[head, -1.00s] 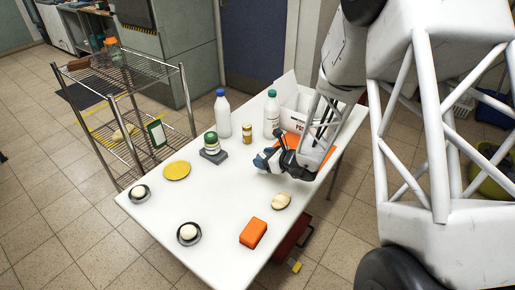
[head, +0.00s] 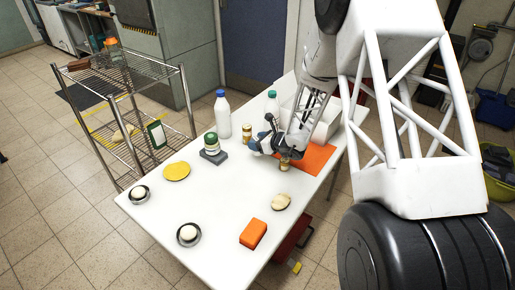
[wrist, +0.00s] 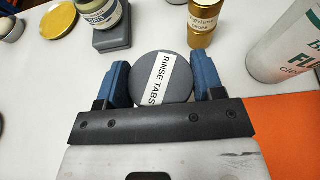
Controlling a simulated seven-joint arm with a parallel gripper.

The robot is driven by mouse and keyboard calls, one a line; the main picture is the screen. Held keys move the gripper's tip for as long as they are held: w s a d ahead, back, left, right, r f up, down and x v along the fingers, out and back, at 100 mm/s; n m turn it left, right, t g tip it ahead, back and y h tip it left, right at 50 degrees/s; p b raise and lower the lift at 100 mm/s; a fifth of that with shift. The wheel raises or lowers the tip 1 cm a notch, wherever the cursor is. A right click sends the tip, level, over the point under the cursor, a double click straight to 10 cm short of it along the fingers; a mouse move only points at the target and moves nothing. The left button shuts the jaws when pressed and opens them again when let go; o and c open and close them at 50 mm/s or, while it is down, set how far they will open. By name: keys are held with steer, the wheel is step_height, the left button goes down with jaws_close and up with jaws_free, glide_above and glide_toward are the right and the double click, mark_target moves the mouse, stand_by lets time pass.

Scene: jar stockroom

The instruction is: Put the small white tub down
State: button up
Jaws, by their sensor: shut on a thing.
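In the wrist view my gripper (wrist: 162,84) is shut on a round tub with a grey lid (wrist: 178,68) that reads "RINSE TABS". The blue fingers press it from both sides. The lid faces the camera, and the tub's sides and base are hidden, so I cannot tell whether it touches the table. In the head view my gripper (head: 259,146) is low over the white table (head: 222,205), between the gold jar (head: 247,132) and the orange mat (head: 318,160). The tub is hard to make out there.
A green-lidded jar (head: 210,141) stands on a grey block. Two bottles (head: 222,115) (head: 271,103) stand behind. A yellow disc (head: 177,170), small dishes (head: 189,234), an orange block (head: 253,232) and a small tan object (head: 284,164) are around. The table's middle is clear.

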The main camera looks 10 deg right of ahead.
steer(key=shift+f, duration=1.75)
steer(key=shift+f, duration=0.1)
steer(key=o, duration=1)
steer(key=shift+o, duration=0.2)
steer(key=shift+s+d, duration=0.1)
steer(key=v, duration=1.2)
